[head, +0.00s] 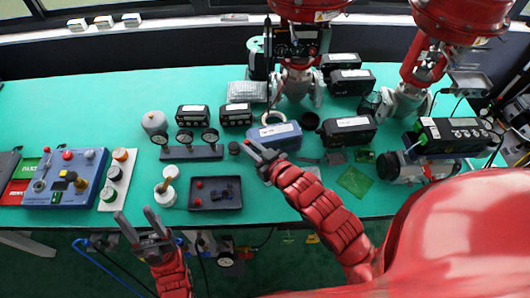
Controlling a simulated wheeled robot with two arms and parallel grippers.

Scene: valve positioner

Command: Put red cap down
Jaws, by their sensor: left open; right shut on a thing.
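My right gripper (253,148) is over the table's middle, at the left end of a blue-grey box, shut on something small. The held thing is mostly hidden by the fingers; I take it to be the red cap, but its colour is not clear. A black tray (228,204) lies left of and nearer than this gripper, with two small red round pieces, one at the back (198,184) and one at the front (197,202), and a dark part inside. My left gripper (136,218) is open and empty, in front of the table's near edge at the left.
The blue-grey box (274,136) is beside my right gripper. A gauge manifold (191,153) stands behind the tray, white-topped jars (166,190) left of it. A blue control panel (65,180) is far left. Red-topped valves (298,75) stand at the back. Green table (270,195) is clear right of the tray.

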